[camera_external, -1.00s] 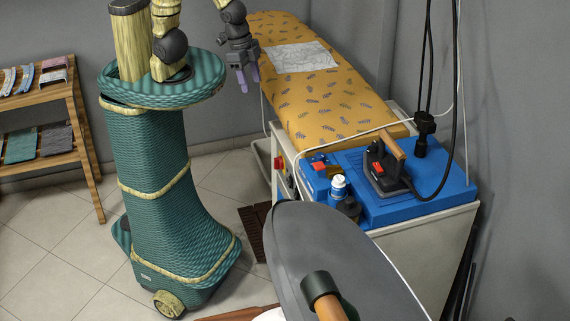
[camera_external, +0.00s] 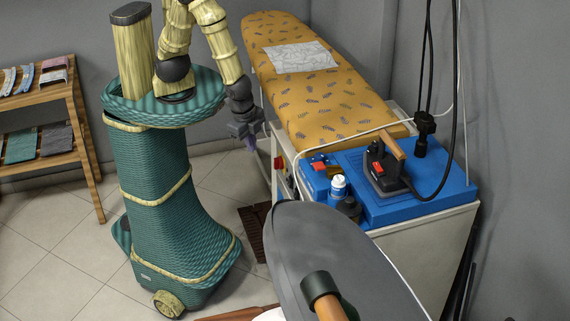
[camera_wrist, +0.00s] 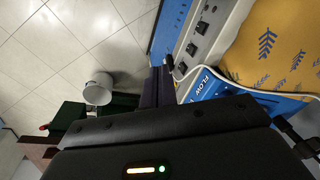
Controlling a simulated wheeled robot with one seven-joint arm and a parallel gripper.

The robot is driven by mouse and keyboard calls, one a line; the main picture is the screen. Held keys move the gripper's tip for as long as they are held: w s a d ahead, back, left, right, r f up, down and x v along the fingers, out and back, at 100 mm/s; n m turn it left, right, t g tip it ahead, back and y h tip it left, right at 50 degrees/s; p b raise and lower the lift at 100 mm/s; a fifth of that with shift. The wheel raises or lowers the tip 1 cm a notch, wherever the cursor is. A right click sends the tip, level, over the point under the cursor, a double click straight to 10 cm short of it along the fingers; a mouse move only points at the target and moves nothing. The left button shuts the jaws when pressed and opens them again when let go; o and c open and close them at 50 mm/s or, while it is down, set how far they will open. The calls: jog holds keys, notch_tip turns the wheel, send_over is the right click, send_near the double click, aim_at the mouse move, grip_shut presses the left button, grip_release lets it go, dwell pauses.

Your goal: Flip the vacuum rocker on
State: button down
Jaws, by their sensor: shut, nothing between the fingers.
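The ironing unit has a grey switch panel (camera_wrist: 217,14) with several black rockers (camera_wrist: 191,48) in a row in the wrist view. Their labels are too small to read, so I cannot tell which is the vacuum rocker or how it is set. My gripper (camera_external: 250,142) is beside the front left side of the ironing unit in the external view, pointing down, below the board's top. Its dark purple fingers (camera_wrist: 157,88) are shut and empty, close to the near end of the panel in the wrist view. I cannot tell whether they touch anything.
The padded yellow board (camera_external: 325,95) carries a white cloth (camera_external: 300,57). An iron (camera_external: 384,168) and a bottle (camera_external: 338,187) stand on the blue top (camera_external: 438,190). A red knob (camera_external: 279,162) is on the unit's side. A white bin (camera_wrist: 98,90) stands on the floor.

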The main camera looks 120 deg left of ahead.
jog(key=w+d+f+m+t+y+b, duration=0.2)
jog(key=f+m+b, duration=0.1)
jog(key=f, duration=0.4)
jog(key=w+d+f+m+t+y+b, duration=0.2)
jog(key=w+d+f+m+t+b, duration=0.1)
jog(key=f+b, duration=0.2)
notch_tip(320, 180, down, 3)
jog(key=shift+w+d+r+y, duration=0.15)
jog(key=shift+w+d+y, duration=0.05)
jog(key=shift+d+y, duration=0.1)
jog(key=w+a+r+x, duration=0.1)
jog(key=x, duration=1.2)
jog(key=shift+w+a+r, duration=0.2)
jog(key=shift+r, duration=0.1)
